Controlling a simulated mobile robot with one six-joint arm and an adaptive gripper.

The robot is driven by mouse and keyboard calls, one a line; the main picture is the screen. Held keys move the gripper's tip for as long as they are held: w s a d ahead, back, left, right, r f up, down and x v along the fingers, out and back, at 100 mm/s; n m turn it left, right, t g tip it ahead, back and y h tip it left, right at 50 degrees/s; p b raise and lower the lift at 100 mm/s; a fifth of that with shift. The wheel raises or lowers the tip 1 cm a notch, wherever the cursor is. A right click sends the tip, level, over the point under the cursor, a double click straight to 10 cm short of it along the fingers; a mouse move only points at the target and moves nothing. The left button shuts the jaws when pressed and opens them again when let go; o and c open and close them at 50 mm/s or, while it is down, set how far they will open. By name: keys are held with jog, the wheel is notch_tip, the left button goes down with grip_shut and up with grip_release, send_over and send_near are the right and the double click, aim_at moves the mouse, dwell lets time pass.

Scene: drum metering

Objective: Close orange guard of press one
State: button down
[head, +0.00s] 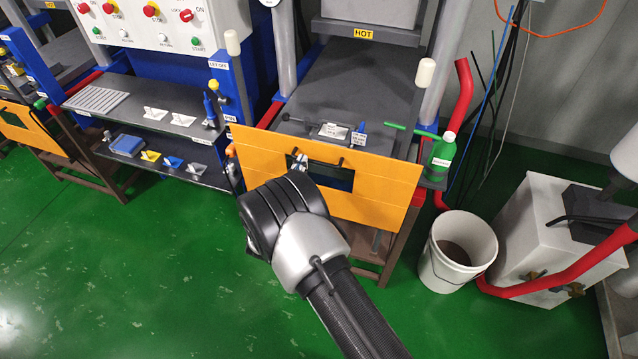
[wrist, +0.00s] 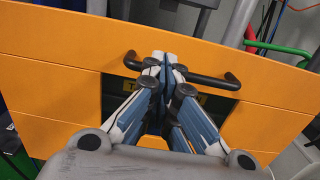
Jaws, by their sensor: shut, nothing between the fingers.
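The orange guard (head: 375,185) is a wide panel with a dark window, across the front of the nearer press. It sits low, and the grey platen (head: 345,85) shows uncovered above it. A black bar handle (wrist: 205,82) runs along the top of the window. My gripper (head: 298,162) is shut and empty at the handle's left part in the head view. In the wrist view its closed fingertips (wrist: 163,62) overlap the middle of the handle and hide part of it; I cannot tell whether they touch it. No label here names press one.
A second orange guard (head: 28,128) is on the press at far left. Shelves with small parts (head: 150,115) stand left of the nearer press. A white bucket (head: 440,268), green bottle (head: 441,153) and red hose (head: 465,95) are at right. The green floor in front is clear.

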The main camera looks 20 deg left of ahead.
notch_tip(320, 180, up, 18)
jog(key=p, duration=0.7)
jog(key=shift+r, duration=0.25)
jog(key=shift+d+f, duration=0.1)
